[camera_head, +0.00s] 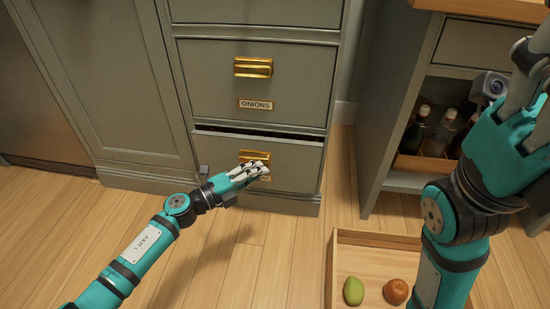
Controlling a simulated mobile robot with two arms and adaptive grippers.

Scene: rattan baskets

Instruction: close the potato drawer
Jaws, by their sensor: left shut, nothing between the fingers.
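The bottom drawer (300,163) of the grey-green cabinet stands slightly out, with a dark gap along its top edge. Its brass handle (255,156) shows just above my fingers, and its label is mostly hidden, so I cannot read it. My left gripper (263,170) is shut and empty in front of this drawer, over the handle and label area. I cannot tell whether it touches the drawer. My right gripper (535,75) is raised at the upper right, partly cut off by the frame edge, away from the drawer.
The drawer above, labelled ONIONS (256,104), is flush. An open wooden box (375,239) on the floor holds a green item (354,291) and a brown round one (396,291). Bottles (417,131) stand in an open cabinet at right. Floor in front of the drawer is clear.

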